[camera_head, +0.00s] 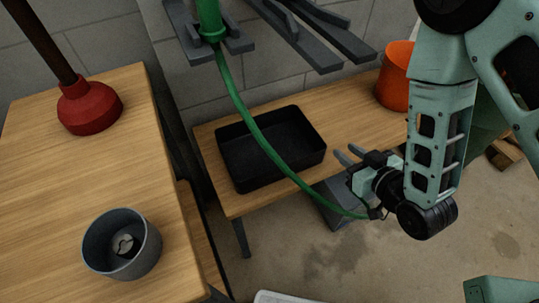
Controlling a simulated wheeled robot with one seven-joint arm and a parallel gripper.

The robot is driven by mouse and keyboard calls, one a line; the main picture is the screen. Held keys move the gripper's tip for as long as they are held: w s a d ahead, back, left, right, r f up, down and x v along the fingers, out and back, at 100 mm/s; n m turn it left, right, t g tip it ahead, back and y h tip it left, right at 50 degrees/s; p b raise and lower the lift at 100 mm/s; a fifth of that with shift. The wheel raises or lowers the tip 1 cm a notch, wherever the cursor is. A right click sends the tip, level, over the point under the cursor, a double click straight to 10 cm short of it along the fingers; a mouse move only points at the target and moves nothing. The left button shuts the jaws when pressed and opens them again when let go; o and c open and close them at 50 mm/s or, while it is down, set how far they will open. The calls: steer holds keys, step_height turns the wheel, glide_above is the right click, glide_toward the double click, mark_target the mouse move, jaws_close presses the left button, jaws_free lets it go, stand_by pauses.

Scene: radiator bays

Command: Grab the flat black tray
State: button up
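The flat black tray (237,172) is a shallow rectangular tray with low walls. It lies on the low wooden bench in the middle of the camera_head view and looks empty. My gripper (347,157) is to the right of the tray, its two fingers apart and pointing left toward the tray's right side. A gap shows between the fingertips and the tray, and nothing is seen between the fingers. A green hose (246,112) crosses in front of the tray and hides part of its inside and front edge.
The tray's bench (345,117) also carries an orange bucket (394,82) at its right end. A wooden table (90,165) at left holds a red plunger (89,106) and a grey pot (122,244). Dark grey brackets (300,35) project above the bench.

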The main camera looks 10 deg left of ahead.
mark_target(314, 129)
steer(key=b+x, duration=0.8)
steer(key=x, duration=0.1)
steer(key=shift+w+a+f, duration=0.1)
steer(key=shift+w+a, duration=0.05)
steer(key=shift+w, duration=0.1)
steer(key=shift+b+x, duration=0.7)
steer(key=shift+x, duration=2)
jaws_close()
